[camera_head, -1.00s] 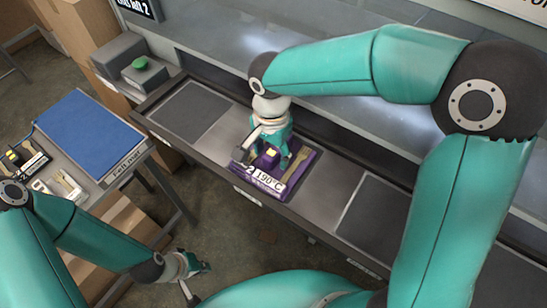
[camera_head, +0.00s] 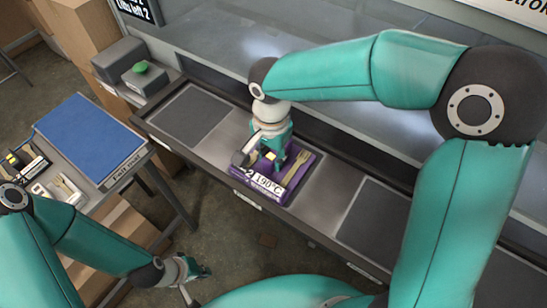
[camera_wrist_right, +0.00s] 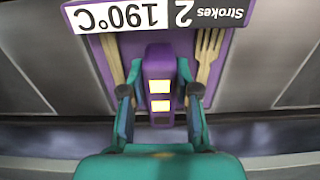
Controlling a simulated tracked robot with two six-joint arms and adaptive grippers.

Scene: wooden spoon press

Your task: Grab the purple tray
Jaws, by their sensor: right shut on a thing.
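The purple tray (camera_head: 304,165) lies flat on the grey metal counter in the head view, with a white label reading 190°C and 2 on its front edge. A wooden fork (camera_wrist_right: 210,58) lies in it. My right gripper (camera_head: 268,160) is over the tray's middle. In the right wrist view the tray (camera_wrist_right: 262,8) shows its label upside down. My left gripper (camera_head: 198,284) is open and empty, low over the floor, far from the tray.
A side table at left carries a blue mat (camera_head: 90,135) and small trays with wooden cutlery. A grey box with a green button (camera_head: 141,67) stands at the counter's left end. Dark square pads (camera_head: 193,113) lie on the counter on both sides.

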